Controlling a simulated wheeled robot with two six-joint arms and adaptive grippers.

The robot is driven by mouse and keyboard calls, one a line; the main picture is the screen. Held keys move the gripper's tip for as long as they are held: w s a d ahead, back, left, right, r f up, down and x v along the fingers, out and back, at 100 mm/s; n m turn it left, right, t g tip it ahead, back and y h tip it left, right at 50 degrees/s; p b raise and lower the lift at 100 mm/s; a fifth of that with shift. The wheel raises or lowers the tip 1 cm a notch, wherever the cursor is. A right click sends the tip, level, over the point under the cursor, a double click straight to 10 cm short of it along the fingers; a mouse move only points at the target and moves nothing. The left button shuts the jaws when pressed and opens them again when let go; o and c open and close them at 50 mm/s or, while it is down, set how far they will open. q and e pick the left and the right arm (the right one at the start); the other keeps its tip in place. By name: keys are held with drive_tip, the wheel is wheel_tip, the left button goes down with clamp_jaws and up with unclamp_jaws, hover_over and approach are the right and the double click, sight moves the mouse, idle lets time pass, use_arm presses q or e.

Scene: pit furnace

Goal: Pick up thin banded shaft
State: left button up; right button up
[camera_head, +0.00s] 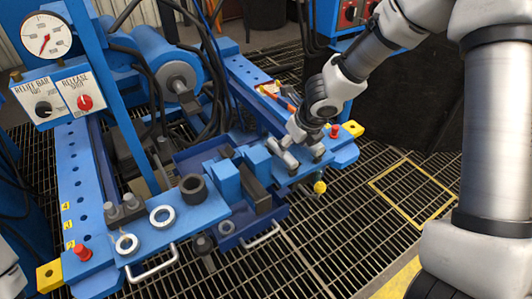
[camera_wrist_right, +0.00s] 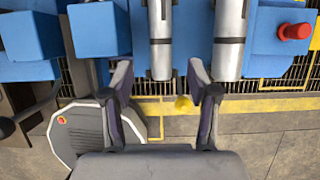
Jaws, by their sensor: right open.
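The thin banded shaft (camera_wrist_right: 160,38) is a silvery cylinder with a dark band, lying on the blue bench in the right wrist view. Beside it on the right lies a thicker banded shaft (camera_wrist_right: 230,42). My right gripper (camera_wrist_right: 163,85) is open and empty, its fingers on either side of the thin shaft's line, near its closer end. I cannot tell whether they touch it. In the head view my right gripper (camera_head: 302,138) is over the right end of the bench and partly covers the shafts. My left gripper is not in view.
Blue blocks (camera_head: 227,181) stand left of the shafts. A red button (camera_head: 334,131) is to their right. Grey rings (camera_head: 162,216) and a dark collar (camera_head: 193,189) lie on the bench's left part. A gauge (camera_head: 46,36) stands at the back left. Grating floor (camera_head: 345,225) is clear in front.

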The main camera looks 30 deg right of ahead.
sight(287, 154)
drive_tip(key=b+x, duration=0.2)
drive_tip(key=x, duration=0.4)
drive_tip(key=shift+s+d+b, duration=0.1)
drive_tip(key=shift+b, duration=0.25)
drive_tip(key=shift+f, duration=0.2)
drive_tip(key=shift+r, duration=0.15)
drive_tip(key=shift+c, duration=0.3)
clamp_jaws()
drive_tip(key=shift+r, duration=0.15)
wheel_tip(287, 154, up, 10)
drive_tip(key=p, duration=0.9)
